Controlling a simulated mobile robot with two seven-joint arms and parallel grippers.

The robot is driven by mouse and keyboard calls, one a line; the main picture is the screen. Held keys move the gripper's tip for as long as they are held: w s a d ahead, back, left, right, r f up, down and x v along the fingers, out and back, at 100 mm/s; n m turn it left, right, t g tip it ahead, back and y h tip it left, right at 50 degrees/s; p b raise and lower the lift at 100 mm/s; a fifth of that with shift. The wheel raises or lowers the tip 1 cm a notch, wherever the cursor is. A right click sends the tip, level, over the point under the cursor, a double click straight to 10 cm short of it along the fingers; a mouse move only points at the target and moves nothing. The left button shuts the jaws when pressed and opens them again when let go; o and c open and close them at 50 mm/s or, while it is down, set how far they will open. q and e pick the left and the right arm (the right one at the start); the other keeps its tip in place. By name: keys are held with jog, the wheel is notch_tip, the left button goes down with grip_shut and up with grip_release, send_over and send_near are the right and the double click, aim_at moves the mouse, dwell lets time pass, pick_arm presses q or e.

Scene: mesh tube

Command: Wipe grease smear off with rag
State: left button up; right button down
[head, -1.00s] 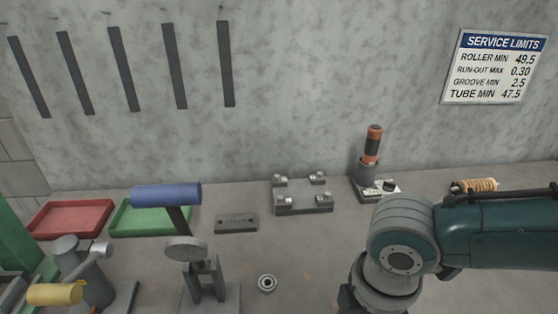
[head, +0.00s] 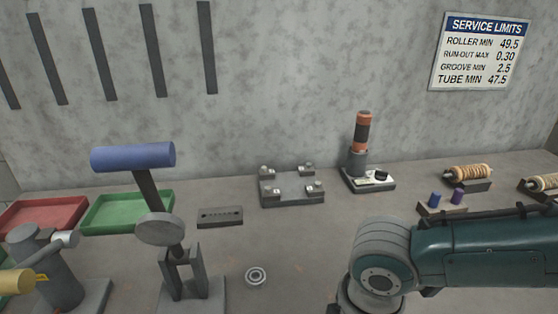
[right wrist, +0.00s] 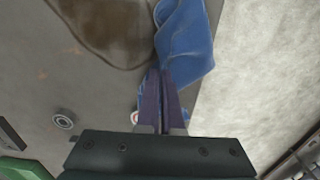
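The blue rag (right wrist: 185,42) shows in the right wrist view, bunched at and beyond my right gripper's fingertips (right wrist: 163,78). The two fingers are close together on the rag, with part of the cloth also showing beside them. The brown grease smear (right wrist: 110,30) lies on the grey bench top at the upper left of that view, just left of the rag. Whether the rag touches the bench is unclear. In the head view, my right arm covers the lower right, and its gripper, the rag and the smear are not visible. My left gripper is in neither view.
A metal ring (head: 255,276) lies on the bench beside a stand with a blue cylinder (head: 132,156). Red (head: 38,214) and green (head: 128,213) trays, a fixture plate (head: 292,190) and a gauge base (head: 368,179) stand farther back. Small rollers (head: 468,172) stand right, behind my arm.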

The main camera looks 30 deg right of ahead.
grip_release()
dwell(0.8)
jog(key=shift+f, duration=0.1)
